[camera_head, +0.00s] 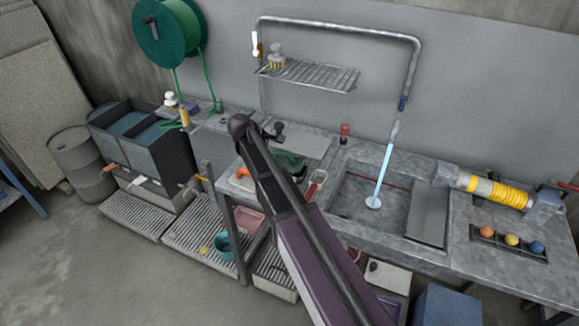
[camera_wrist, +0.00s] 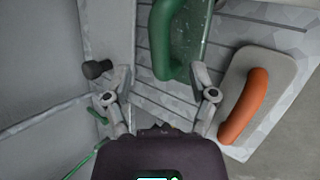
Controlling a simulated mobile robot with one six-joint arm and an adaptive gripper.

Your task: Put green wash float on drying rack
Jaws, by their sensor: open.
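The green wash float (camera_wrist: 187,40), with a thick green handle, lies on the grooved drainboard (camera_wrist: 135,60) at the top of the wrist view. In the head view the green float (camera_head: 291,163) is partly hidden behind my arm. My gripper (camera_wrist: 160,82) is open and empty, its two fingertips just short of the green float's near end; I cannot tell its height above it. In the head view my gripper is hidden by my arm. A wire rack (camera_head: 310,75), seemingly the drying rack, is fixed to the back wall and holds a small bottle (camera_head: 276,58) at its left.
A float with an orange handle (camera_wrist: 245,105) lies close to my right finger. A dark knob (camera_wrist: 97,69) stands left of my left finger. Right of the drainboard is a sink (camera_head: 345,195) with a pipe above. The middle and right of the rack are clear.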

